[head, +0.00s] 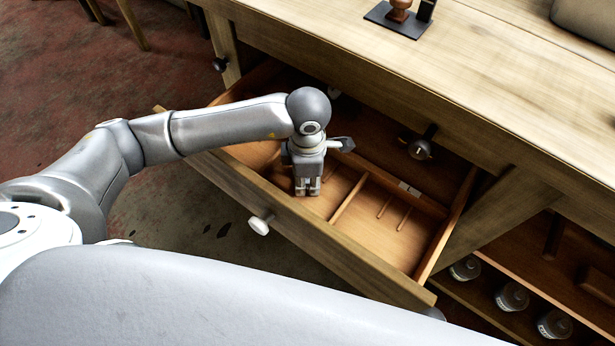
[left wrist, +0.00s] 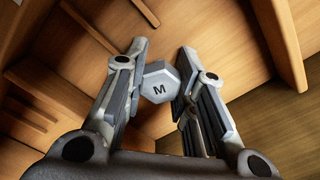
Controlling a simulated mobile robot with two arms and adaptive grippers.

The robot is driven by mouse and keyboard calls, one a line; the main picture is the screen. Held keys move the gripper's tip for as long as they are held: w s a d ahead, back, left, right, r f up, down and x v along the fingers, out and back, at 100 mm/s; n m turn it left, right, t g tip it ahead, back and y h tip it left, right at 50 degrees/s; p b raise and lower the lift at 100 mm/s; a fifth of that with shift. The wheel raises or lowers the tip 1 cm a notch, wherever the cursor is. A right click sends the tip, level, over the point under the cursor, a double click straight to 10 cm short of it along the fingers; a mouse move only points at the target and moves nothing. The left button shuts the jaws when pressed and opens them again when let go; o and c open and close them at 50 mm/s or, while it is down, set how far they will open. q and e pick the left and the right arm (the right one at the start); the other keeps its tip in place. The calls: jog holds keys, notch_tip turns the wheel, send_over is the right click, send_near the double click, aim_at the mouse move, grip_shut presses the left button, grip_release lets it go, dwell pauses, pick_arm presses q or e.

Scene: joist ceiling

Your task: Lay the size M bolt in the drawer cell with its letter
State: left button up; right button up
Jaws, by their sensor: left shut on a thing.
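The size M bolt (left wrist: 159,86) shows its grey hexagonal head, marked M, between the fingers of my left gripper (left wrist: 162,62) in the left wrist view. My left gripper is shut on it. In the head view my left gripper (head: 308,190) points down inside the open drawer (head: 330,254), over its middle part, left of a wooden divider (head: 350,198). The bolt cannot be made out in the head view. Whether it touches the drawer floor cannot be told. Cell letters are not readable. My right gripper is not in view.
The cell right of the divider has thin ribs (head: 404,218) on its floor and a small white label (head: 408,187) at its back. The workbench top (head: 430,60) overhangs the drawer's rear. A shelf with several jars (head: 512,296) is at the lower right.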

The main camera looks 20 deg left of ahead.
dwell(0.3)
pick_arm(q)
jog(key=o, duration=1)
jog(key=shift+o, duration=0.2)
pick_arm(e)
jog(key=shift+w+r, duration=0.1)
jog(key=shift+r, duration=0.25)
pick_arm(q)
jog(key=shift+r, duration=0.1)
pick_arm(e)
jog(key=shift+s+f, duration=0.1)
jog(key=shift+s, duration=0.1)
pick_arm(q)
notch_tip(320, 180, up, 12)
jog(key=p, duration=0.1)
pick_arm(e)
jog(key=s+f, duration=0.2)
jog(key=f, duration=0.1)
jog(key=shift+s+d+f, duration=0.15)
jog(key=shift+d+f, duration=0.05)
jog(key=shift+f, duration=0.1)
